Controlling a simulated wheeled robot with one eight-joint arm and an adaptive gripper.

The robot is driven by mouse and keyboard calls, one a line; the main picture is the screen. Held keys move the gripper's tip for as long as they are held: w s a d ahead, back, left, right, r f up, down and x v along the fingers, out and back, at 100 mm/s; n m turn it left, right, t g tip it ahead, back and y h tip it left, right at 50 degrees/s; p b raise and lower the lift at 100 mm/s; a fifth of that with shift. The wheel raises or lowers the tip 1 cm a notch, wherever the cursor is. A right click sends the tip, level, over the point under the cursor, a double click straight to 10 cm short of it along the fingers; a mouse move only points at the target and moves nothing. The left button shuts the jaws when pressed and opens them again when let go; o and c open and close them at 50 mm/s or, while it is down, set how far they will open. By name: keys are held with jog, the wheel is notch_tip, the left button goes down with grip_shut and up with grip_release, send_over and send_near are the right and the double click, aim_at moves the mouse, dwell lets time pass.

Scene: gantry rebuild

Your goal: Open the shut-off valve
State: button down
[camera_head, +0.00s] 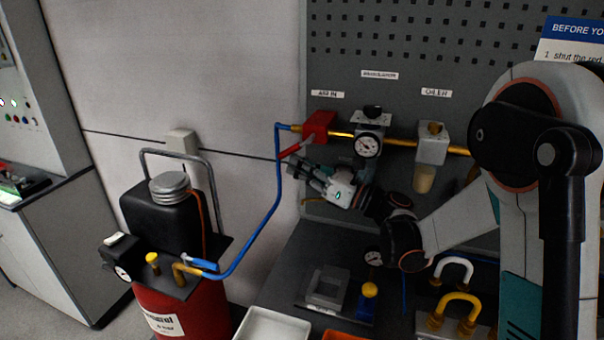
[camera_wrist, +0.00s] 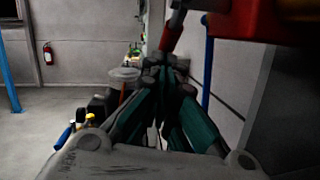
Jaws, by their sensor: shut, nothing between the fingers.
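The red shut-off valve (camera_head: 319,126) sits under the "AIR IN" label at the left end of the brass pipe. Its red lever (camera_head: 293,151) slants down and left from the body. My gripper (camera_head: 293,168) is shut and empty, with its fingertips just below the lever. In the wrist view, the closed fingertips (camera_wrist: 166,64) are close under the end of the red lever (camera_wrist: 172,32), and the valve body (camera_wrist: 245,20) fills the top right. I cannot tell whether the fingertips touch the lever.
A blue hose (camera_head: 278,190) runs from the valve down to the red compressor (camera_head: 185,305), close left of my gripper. A gauge unit (camera_head: 368,143) and an oiler (camera_head: 432,145) hang on the pipe to the right. A white tray (camera_head: 272,328) and bench parts lie below.

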aim_at(283, 155)
jog(key=shift+w+a+r, duration=0.3)
jog(key=shift+a+r, duration=0.25)
jog(key=shift+a, duration=0.25)
jog(key=shift+w+a+r, duration=0.25)
jog(key=shift+a+r, duration=0.3)
jog(key=shift+a, duration=0.2)
jog(key=shift+f, duration=0.1)
